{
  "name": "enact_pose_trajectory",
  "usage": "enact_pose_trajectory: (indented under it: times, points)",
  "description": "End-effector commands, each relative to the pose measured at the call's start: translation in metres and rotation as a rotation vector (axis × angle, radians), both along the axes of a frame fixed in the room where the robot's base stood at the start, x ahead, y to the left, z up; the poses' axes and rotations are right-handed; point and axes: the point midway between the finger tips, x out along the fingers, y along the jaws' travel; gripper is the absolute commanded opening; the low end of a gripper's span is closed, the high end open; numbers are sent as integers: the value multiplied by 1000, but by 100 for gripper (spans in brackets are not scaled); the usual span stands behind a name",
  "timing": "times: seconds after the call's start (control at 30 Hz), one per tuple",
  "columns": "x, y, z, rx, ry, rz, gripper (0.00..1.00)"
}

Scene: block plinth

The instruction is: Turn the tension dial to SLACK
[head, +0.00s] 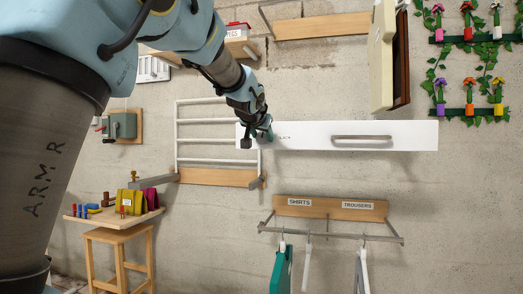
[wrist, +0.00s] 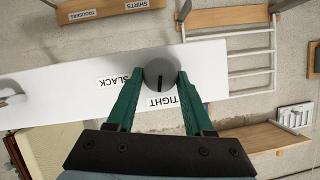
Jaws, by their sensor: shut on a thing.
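The tension dial (wrist: 160,67) is a round grey knob on a white panel (wrist: 85,85), seen in the wrist view. A short black mark on its face points towards the TIGHT label (wrist: 161,102). The SLACK label (wrist: 114,82) lies to the left of the dial. My gripper (wrist: 161,76) has its green fingers on both sides of the dial and is shut on it. In the head view my gripper (head: 265,132) is at the left end of the white panel (head: 300,151) and hides the dial.
A long handle (head: 361,138) is on the panel's right part. A white rail rack (head: 215,140) is at the left. Below hangs a clothes rail (head: 345,237) with hangers. A cream and brown box (head: 383,55) is above the panel.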

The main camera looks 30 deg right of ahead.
Motion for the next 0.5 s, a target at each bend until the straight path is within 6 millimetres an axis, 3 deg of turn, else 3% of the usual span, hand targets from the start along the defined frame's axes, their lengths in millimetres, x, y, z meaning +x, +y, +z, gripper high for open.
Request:
enact_pose_trajectory:
  times: [0.03,0.5]
  points:
    - [-2,-2,-9,21,-26,-3,0]
    - [-3,-4,-11,320,-302,0,0]
